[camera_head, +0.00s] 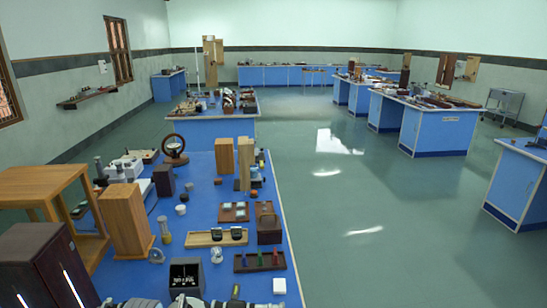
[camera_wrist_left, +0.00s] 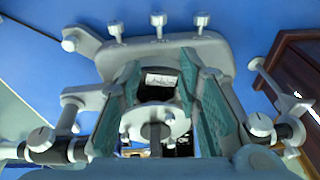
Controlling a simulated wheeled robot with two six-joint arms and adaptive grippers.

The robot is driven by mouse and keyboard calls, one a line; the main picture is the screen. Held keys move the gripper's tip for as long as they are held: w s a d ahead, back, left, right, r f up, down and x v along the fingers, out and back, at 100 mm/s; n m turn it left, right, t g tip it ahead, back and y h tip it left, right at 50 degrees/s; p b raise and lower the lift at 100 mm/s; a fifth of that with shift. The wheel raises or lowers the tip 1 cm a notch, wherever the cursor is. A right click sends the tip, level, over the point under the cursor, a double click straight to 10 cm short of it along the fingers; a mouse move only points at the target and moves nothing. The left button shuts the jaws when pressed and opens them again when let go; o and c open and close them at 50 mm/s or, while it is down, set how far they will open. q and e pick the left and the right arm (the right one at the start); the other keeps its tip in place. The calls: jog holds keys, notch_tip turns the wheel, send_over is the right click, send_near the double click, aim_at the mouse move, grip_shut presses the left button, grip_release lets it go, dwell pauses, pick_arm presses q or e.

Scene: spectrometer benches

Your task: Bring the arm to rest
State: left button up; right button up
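My left gripper (camera_wrist_left: 160,68) shows in the left wrist view with its two teal-padded fingers standing apart. A dark block with a white scale (camera_wrist_left: 158,80) shows in the gap, and a grey disc with a rod (camera_wrist_left: 158,125) is lower down; I cannot tell whether the pads touch either. Grey metal parts with white screws (camera_wrist_left: 157,30) surround the fingers over the blue bench top (camera_wrist_left: 270,15). In the head view, grey metal parts (camera_head: 190,301) are cut off at the bottom edge; I cannot make out a gripper there. My right gripper is not in view.
The near blue bench (camera_head: 280,215) is crowded. The green floor (camera_head: 345,220) to the right is clear.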

pick_arm(q)
jog(key=s+d+f+m+t, duration=0.1)
jog(key=s, duration=1)
jog(key=s+d+f+m, duration=0.1)
jog(key=s+f, duration=0.1)
jog(key=s, duration=1)
notch_tip(320, 180, down, 23)
jog(key=s+a+g+b, duration=0.1)
jog(key=s+a+b, duration=0.1)
jog(key=b, duration=0.2)
jog(key=s+f+n+g+b, duration=0.1)
jog(key=s+f, duration=1.2)
jog(key=shift+s+a+f+b, duration=0.25)
jog(key=shift+a+f+b, duration=0.1)
jog(key=shift+b, duration=0.05)
